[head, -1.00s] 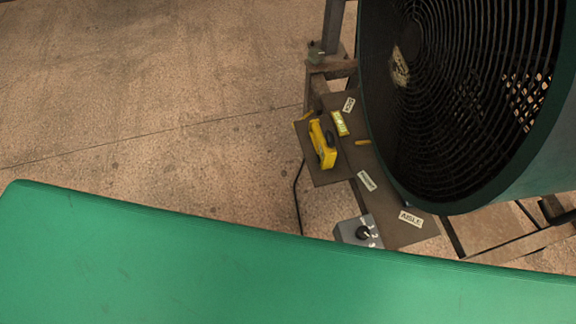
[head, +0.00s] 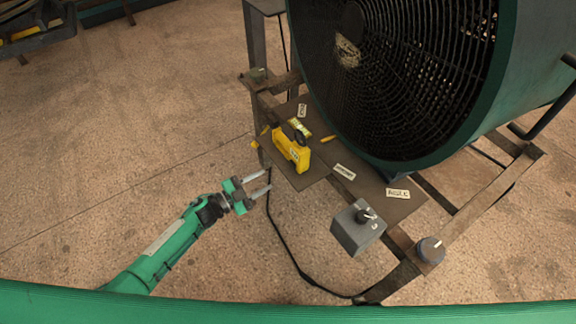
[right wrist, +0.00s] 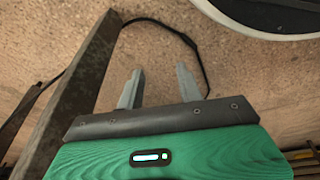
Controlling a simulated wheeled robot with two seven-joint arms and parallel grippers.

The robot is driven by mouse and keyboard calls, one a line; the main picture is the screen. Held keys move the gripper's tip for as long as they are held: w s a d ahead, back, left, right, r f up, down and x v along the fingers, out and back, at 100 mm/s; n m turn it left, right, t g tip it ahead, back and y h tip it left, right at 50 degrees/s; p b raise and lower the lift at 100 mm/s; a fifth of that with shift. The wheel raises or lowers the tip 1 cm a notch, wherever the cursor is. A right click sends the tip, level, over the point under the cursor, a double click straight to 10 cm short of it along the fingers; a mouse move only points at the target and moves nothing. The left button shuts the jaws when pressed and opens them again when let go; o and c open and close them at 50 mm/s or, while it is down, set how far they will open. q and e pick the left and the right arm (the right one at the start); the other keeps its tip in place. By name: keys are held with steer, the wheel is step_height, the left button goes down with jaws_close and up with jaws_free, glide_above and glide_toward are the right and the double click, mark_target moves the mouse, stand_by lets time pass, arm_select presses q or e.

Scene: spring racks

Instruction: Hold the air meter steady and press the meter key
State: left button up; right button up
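The air meter, a yellow block-like device (head: 291,150), stands on a dark plate in front of the big fan in the head view. A dark round part shows at its top; I cannot make out the key. My left gripper (head: 268,179) is open and empty, its fingertips just left of and nearer than the meter, apart from it. My right gripper (right wrist: 159,68) shows in the right wrist view with its two fingers apart and nothing between them. The right gripper is not seen in the head view, and the meter is not recognisable in the right wrist view.
The large caged fan (head: 400,80) rises behind the plate (head: 375,192), which carries small labels. A grey box with a dark knob (head: 355,232) and a round knob (head: 431,250) are at the frame's front. A black cable (head: 283,240) hangs left of them. Open floor lies left.

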steer(key=w+a+r+n+t+y, duration=0.2)
steer(key=w+a+r+t+y, duration=0.15)
steer(key=w+a+r, duration=0.6)
steer(key=w+a+r+n+t+y, duration=0.15)
steer(key=w+a+r+t, duration=0.35)
steer(key=r, duration=0.7)
steer(key=w+a+r+n+t+y, duration=0.1)
steer(key=w+a+r+t+y, duration=0.2)
steer(key=w+a+r, duration=0.55)
steer(key=y, duration=0.2)
glide_toward(298, 134)
steer(key=w+a, duration=0.1)
steer(key=w, duration=0.2)
steer(key=shift+w+a+f, duration=0.3)
steer(key=shift+w+f, duration=0.05)
steer(key=shift+f, duration=0.25)
steer(key=shift+x, duration=3.55)
steer(key=shift+a, duration=0.1)
jaws_close()
